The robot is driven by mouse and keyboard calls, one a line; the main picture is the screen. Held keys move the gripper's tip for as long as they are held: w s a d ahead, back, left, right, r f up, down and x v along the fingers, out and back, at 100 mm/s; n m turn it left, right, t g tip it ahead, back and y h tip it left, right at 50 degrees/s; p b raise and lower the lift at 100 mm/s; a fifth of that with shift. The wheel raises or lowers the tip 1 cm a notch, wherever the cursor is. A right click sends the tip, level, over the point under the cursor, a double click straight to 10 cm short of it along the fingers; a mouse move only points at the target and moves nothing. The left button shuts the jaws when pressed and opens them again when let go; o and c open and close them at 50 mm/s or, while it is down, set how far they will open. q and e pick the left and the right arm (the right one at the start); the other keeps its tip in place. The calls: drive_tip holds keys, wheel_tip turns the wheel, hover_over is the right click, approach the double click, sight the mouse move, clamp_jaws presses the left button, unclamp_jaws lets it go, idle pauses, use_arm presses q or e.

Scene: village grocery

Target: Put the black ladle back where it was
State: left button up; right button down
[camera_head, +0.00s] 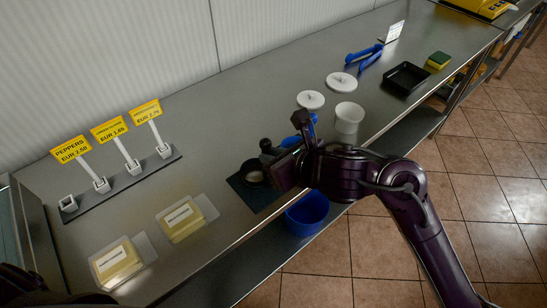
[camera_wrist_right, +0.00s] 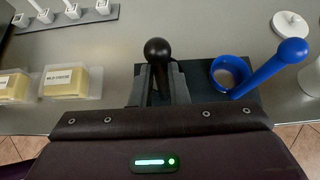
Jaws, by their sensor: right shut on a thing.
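The black ladle (camera_wrist_right: 157,52) shows in the right wrist view as a round black knob on a dark handle between my right gripper's fingers (camera_wrist_right: 162,85). In the head view the knob of the ladle (camera_head: 265,145) stands up beside my right gripper (camera_head: 274,160), which is shut on it. A dark mat (camera_head: 240,184) lies on the counter below, with a round, light-rimmed shape on it. The gripper hides much of the ladle, and I cannot tell whether its bowl touches the mat. My left gripper is not in view.
A blue ladle (camera_wrist_right: 272,66) stands close at the right in the wrist view. White lids (camera_head: 311,100), a white cup (camera_head: 348,118) and a black tray (camera_head: 404,78) are further right. Cheese packs (camera_head: 186,220) sit left, near price signs (camera_head: 110,129). A blue bucket (camera_head: 307,214) is below the counter edge.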

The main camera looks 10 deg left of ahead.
drive_tip(key=shift+f, duration=0.15)
drive_tip(key=c, duration=1.8)
unclamp_jaws()
drive_tip(key=shift+c, duration=0.2)
drive_tip(key=o, duration=0.4)
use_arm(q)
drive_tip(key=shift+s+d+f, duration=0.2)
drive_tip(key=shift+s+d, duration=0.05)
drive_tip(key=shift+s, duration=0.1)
use_arm(e)
drive_tip(key=shift+o, duration=0.2)
